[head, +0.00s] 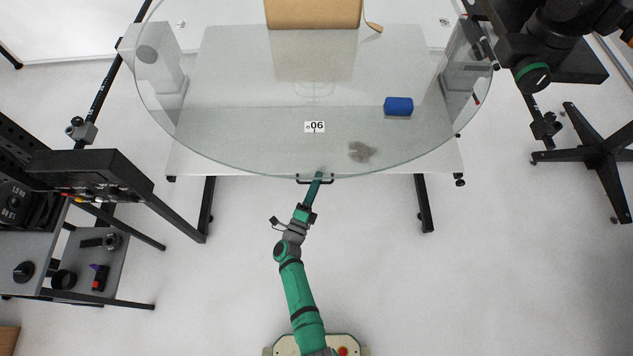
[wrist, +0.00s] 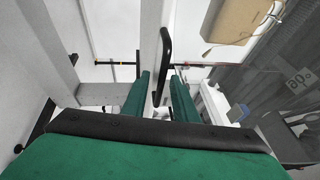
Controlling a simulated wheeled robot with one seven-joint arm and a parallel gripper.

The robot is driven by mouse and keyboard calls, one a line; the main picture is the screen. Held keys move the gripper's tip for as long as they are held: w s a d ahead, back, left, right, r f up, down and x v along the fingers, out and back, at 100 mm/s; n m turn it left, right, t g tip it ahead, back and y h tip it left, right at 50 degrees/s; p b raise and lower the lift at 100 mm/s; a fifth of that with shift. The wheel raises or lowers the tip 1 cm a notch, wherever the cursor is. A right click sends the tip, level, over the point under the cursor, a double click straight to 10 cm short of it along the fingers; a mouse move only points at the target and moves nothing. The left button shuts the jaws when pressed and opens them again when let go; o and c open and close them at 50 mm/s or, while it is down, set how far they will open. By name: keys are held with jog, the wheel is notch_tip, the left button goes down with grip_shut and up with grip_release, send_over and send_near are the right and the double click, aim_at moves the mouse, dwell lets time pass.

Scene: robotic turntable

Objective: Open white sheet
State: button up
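A white sheet (head: 440,163) lies below the round glass top, its front edge showing past the glass. A black bar handle (head: 301,180) is at the middle of that front edge. In the wrist view the handle (wrist: 166,50) stands beside a pale panel edge. My gripper (head: 319,174) is at the handle, and its tips are partly hard to make out in the head view. In the wrist view its two green fingers (wrist: 160,80) are apart, with the handle between them. I cannot tell whether either finger touches it.
On the glass top (head: 230,100) are a blue block (head: 398,106), a marker card (head: 314,127) and a brown box (head: 313,14). Table legs (head: 424,205) stand below. A dark rack (head: 100,175) is at left and a black stand (head: 585,150) at right.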

grip_shut()
jog(key=shift+r, duration=0.1)
